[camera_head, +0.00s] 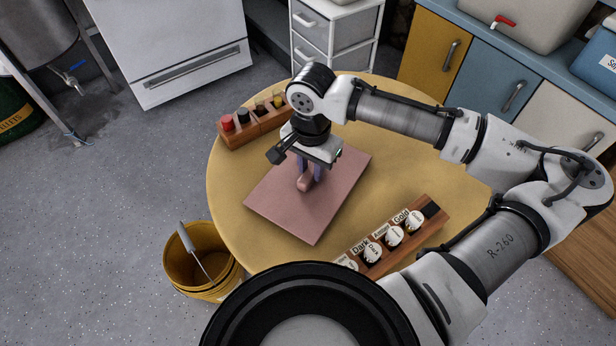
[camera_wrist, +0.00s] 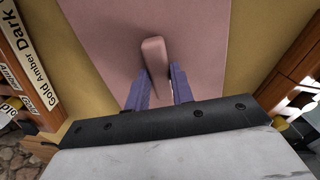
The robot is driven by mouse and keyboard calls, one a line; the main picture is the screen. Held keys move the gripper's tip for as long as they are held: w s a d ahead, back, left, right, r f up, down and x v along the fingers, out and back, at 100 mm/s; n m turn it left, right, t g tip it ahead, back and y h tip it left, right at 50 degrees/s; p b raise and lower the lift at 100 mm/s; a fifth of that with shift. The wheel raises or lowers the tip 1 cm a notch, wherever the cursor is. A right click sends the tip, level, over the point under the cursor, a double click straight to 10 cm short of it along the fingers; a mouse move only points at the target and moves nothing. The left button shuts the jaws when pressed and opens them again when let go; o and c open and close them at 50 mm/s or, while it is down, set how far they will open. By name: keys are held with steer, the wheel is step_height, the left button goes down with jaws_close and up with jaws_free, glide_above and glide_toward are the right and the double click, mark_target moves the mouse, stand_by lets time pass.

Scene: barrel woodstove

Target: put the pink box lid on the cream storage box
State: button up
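The pink box lid (camera_head: 335,205) is a flat pink slab with a raised bar handle (camera_head: 304,183). It lies on the round yellow table, and it also shows in the wrist view (camera_wrist: 205,40). My gripper (camera_head: 309,172) points down over the lid, its two purple fingers one on each side of the handle. In the wrist view the handle (camera_wrist: 154,58) is between the fingertips (camera_wrist: 160,85). I cannot tell whether they press on it. I cannot pick out the cream storage box for certain; a cream container with a red tap (camera_head: 530,22) stands on the blue counter.
A wooden rack with jars (camera_head: 265,122) stands at the table's far left edge. A rack of labelled jars (camera_head: 395,238) stands near the front right. A yellow bucket (camera_head: 195,265) is on the floor at left. The table's right side is bare under my arm.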

mark_target(311, 171)
jaws_close()
steer(key=shift+r, duration=0.15)
steer(key=shift+r+p, duration=0.9)
steer(key=shift+p, duration=0.15)
steer(key=shift+r, duration=0.1)
steer(key=shift+r+p, duration=2.35)
steer(key=shift+r, duration=0.05)
